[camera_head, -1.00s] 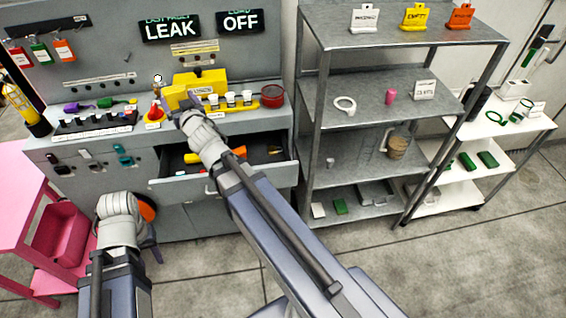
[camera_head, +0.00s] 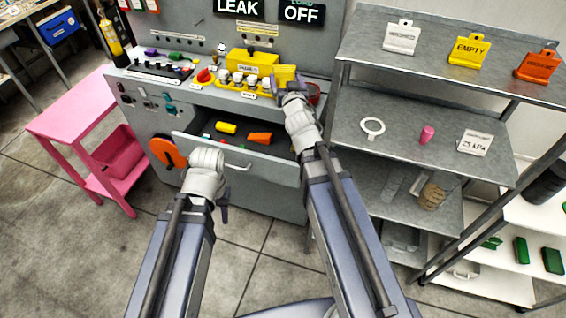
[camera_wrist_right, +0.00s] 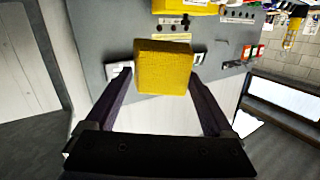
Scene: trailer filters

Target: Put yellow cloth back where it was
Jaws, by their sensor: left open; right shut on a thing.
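My right gripper (camera_head: 287,88) is shut on the yellow cloth (camera_head: 284,74), which looks like a folded block, near the right end of the grey bench. In the right wrist view the cloth (camera_wrist_right: 164,68) sits between the two fingers of my right gripper (camera_wrist_right: 160,82), with the bench's grey surface beyond it. Whether the cloth touches the bench is unclear. My left gripper (camera_head: 223,208) is open and empty, low in front of the bench, with its fingers partly hidden by its wrist.
A yellow box (camera_head: 250,62) and a row of capped jars (camera_head: 237,80) stand left of the cloth. A red round container (camera_head: 314,94) is partly hidden behind my right gripper. An open drawer (camera_head: 258,168) juts out below. A grey metal shelf (camera_head: 400,150) stands close on the right.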

